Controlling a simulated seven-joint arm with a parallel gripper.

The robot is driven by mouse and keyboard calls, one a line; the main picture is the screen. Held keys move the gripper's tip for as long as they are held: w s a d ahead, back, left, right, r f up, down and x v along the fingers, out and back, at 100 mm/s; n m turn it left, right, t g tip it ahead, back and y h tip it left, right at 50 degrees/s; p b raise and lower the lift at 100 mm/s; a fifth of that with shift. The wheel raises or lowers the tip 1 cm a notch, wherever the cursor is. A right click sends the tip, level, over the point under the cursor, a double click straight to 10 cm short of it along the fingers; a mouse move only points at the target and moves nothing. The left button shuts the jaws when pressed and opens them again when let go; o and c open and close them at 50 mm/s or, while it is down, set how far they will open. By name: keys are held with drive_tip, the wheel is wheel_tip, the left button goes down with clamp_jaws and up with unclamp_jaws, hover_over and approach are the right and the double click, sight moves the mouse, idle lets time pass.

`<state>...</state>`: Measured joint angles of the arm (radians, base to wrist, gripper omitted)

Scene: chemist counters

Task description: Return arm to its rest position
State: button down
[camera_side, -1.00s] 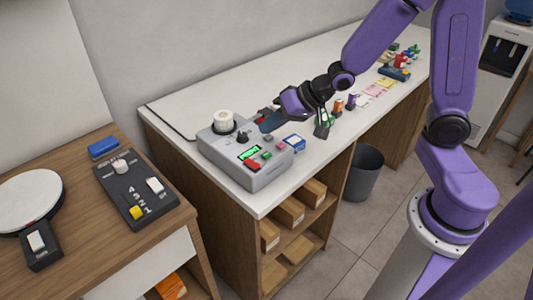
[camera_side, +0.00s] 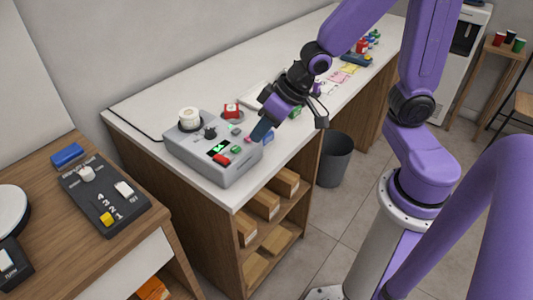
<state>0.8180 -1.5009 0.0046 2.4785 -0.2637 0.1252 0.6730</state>
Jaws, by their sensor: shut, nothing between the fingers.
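My gripper (camera_side: 262,130) is shut and empty. It hangs above the white counter (camera_side: 160,90), just right of the grey device, with its fingertips pointing down and left. The grey device (camera_side: 232,172) has a lit green display, several buttons, a black knob and a white round piece on top. My purple arm reaches in from the upper right, bent at its joints. The gripper hides part of the counter and the small items behind it.
A red item (camera_side: 232,111) lies behind the device. Several small coloured items stand at the counter's far end. A black control box (camera_side: 103,195) and a blue block (camera_side: 67,155) lie on the wooden table at left. A grey bin (camera_side: 334,160) stands on the floor beside the counter.

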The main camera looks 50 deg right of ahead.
drive_tip(key=s+d+r+n+g+h, duration=0.1)
drive_tip(key=s+n, duration=0.3)
drive_tip(key=s, duration=0.5)
drive_tip(key=s+d+r+n+g+h, duration=0.1)
drive_tip(key=s+d+n+g+h, duration=0.1)
drive_tip(key=s+n, duration=0.3)
drive_tip(key=shift+s+d+r+n+g, duration=0.35)
drive_tip(key=shift+s+d+g, duration=0.45)
drive_tip(key=shift+s, duration=1.05)
